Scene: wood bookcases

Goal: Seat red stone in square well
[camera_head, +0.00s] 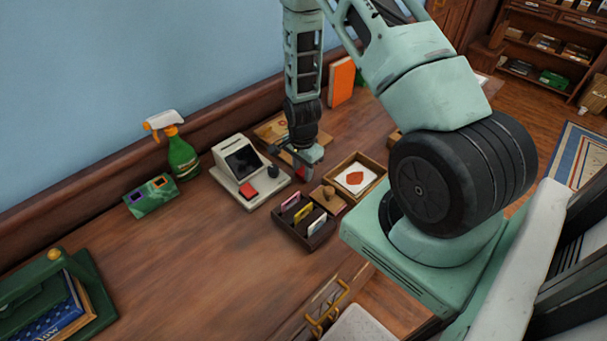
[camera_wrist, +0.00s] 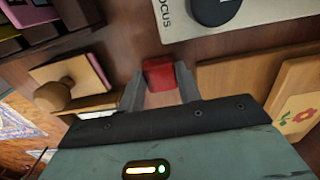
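The red stone (camera_wrist: 159,74) is a small red block between the fingertips of my gripper (camera_wrist: 160,82) in the wrist view. Both fingers appear to touch its sides. In the head view the stone (camera_head: 300,173) shows as a bit of red under my gripper (camera_head: 302,165), to the right of the white machine. I cannot tell whether it is clear of the table. A green box (camera_head: 151,197) at the left has two square openings, one rimmed orange (camera_head: 158,182) and one rimmed purple (camera_head: 140,203). I cannot tell which is the square well.
The white machine (camera_head: 228,178) with a red square pad and dark knob stands between gripper and green box. A spray bottle (camera_head: 183,157) stands behind the box. A dark card tray (camera_head: 300,232), wooden stamp (camera_head: 328,194) and wooden tray (camera_head: 377,167) lie nearby.

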